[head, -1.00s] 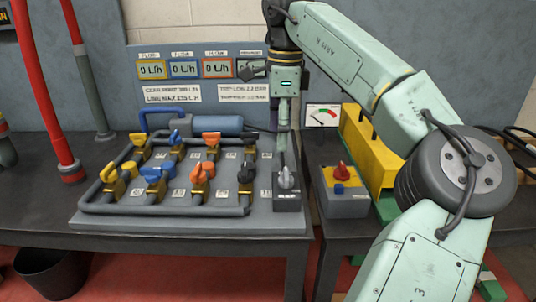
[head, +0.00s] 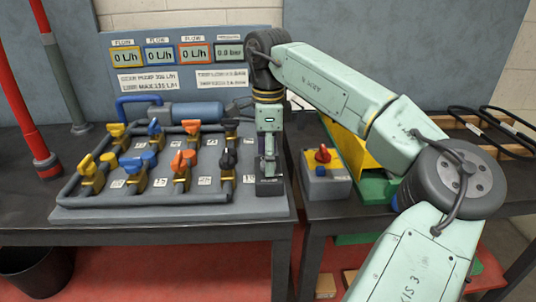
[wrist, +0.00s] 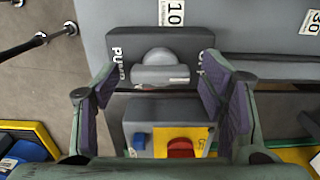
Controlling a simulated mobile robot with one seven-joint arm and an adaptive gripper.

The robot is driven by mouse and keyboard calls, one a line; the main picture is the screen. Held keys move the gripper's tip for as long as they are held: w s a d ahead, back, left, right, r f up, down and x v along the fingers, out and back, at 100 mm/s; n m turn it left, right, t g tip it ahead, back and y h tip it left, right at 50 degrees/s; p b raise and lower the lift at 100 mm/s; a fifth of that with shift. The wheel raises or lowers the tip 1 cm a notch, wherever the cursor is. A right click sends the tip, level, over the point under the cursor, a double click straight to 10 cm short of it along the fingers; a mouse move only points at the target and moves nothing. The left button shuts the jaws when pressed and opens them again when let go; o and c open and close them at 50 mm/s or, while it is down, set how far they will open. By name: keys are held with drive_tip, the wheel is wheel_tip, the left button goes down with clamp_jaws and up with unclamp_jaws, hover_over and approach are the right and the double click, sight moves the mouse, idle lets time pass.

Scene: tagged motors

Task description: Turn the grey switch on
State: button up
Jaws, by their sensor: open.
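The grey switch (wrist: 159,72) is a rounded grey knob with a bar-shaped handle on a dark box (wrist: 120,75) marked with white letters, partly read as PUMP. In the wrist view it sits between the two fingers of my gripper (wrist: 157,82), which are open on its left and right with a gap on each side. In the head view my gripper (head: 268,167) points straight down over the dark box (head: 270,188) at the panel's right front corner, and its fingers mostly hide the knob there.
Left of the gripper is a panel (head: 150,211) with pipes and several coloured valves. A black-handled valve (head: 228,158) stands close by. To the right is a grey box (head: 325,190) with a red knob (head: 323,154). Displays (head: 160,56) stand behind.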

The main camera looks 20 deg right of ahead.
drive_tip(key=c, duration=1.2)
drive_tip(key=shift+o, duration=0.2)
